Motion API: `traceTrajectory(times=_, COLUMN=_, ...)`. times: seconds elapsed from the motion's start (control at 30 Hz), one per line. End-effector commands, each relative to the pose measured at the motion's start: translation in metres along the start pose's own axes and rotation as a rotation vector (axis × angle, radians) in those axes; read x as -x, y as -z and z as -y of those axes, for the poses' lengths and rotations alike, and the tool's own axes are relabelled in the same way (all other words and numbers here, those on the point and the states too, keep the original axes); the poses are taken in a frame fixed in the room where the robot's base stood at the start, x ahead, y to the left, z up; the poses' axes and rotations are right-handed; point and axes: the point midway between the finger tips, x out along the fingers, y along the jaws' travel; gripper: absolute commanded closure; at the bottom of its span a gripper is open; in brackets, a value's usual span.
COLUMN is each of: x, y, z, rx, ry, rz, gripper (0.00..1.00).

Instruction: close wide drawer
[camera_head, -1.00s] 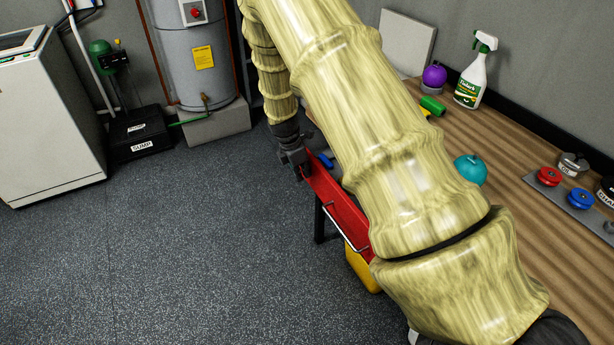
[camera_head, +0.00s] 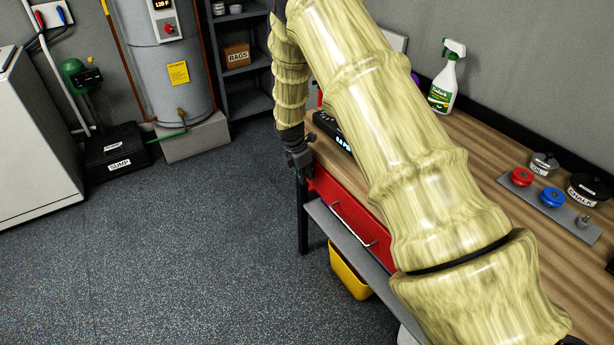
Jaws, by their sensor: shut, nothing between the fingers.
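The wide drawer has a red front (camera_head: 345,203) with a long metal handle (camera_head: 353,223). It sits under the wooden bench top (camera_head: 485,165) and looks flush or nearly flush with the bench edge; no inside shows. My arm hides its right end. My gripper (camera_head: 304,174) is at the left end of the red front, by the bench corner. It is shut and holds nothing. It looks very close to the front, but I cannot tell whether it touches.
A grey shelf and a yellow bin (camera_head: 349,271) are below the drawer. On the bench are a spray bottle (camera_head: 443,85), a black labelled object (camera_head: 331,127) and a rack with red and blue knobs (camera_head: 548,205). The floor (camera_head: 190,255) at left is clear.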

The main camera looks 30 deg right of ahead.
Motion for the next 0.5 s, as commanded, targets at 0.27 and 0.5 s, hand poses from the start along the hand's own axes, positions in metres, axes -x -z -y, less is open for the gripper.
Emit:
traceTrajectory(times=0.27, x=0.003, y=0.007, z=0.000, rx=0.000, ry=0.000, rz=0.000, gripper=1.00)
traceTrajectory(times=0.5, x=0.013, y=0.037, z=0.001, rx=-0.004, ry=0.001, rz=-0.001, gripper=1.00)
